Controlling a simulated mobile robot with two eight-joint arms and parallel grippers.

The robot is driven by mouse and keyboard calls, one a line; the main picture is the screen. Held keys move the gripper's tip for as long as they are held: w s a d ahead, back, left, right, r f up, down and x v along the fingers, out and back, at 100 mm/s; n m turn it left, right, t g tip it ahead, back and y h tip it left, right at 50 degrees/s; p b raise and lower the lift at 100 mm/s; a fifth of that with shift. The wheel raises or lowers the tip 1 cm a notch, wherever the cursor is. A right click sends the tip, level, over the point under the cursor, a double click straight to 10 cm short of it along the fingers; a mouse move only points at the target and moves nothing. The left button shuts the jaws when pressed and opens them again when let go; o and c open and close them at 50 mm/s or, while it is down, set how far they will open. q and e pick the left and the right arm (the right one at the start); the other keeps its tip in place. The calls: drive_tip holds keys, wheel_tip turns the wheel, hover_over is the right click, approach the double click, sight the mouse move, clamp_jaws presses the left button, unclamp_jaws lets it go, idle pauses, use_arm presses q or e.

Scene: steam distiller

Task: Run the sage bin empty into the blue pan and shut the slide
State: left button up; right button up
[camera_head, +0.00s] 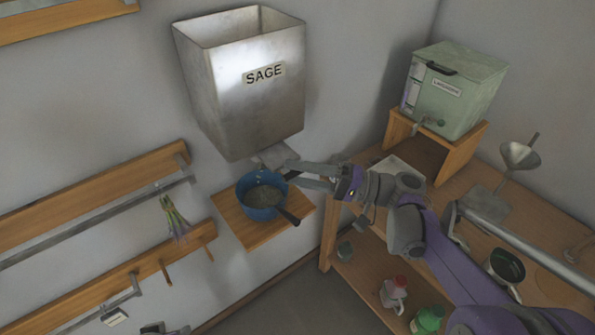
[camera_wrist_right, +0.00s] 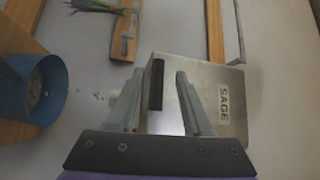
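The metal sage bin (camera_head: 250,95), labelled SAGE, hangs on the wall; its inside bottom is hidden. A grey slide plate (camera_head: 275,155) shows under its lower end. The blue pan (camera_head: 250,198) stands below on a small wooden shelf, with grey-green sage in it and its dark handle toward the front right. Small specks hang in the air between bin and pan in the right wrist view, where the pan (camera_wrist_right: 30,95) is at the left. My right gripper (camera_head: 288,174) is open beside the outlet. In the wrist view its fingers (camera_wrist_right: 157,85) stand apart, either side of a dark bar.
The small shelf (camera_head: 245,230) holds the pan. To the right, a wooden bench carries a green container (camera_head: 455,90) on a stand and a metal funnel (camera_head: 520,155). Wooden wall rails with a hanging lavender bunch (camera_head: 175,220) are at left.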

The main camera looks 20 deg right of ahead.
drive_tip(key=shift+w, duration=0.15)
drive_tip(key=b+v, duration=0.1)
drive_tip(key=v, duration=0.9)
drive_tip(key=shift+s+d+b, duration=0.25)
drive_tip(key=shift+d+b, duration=0.1)
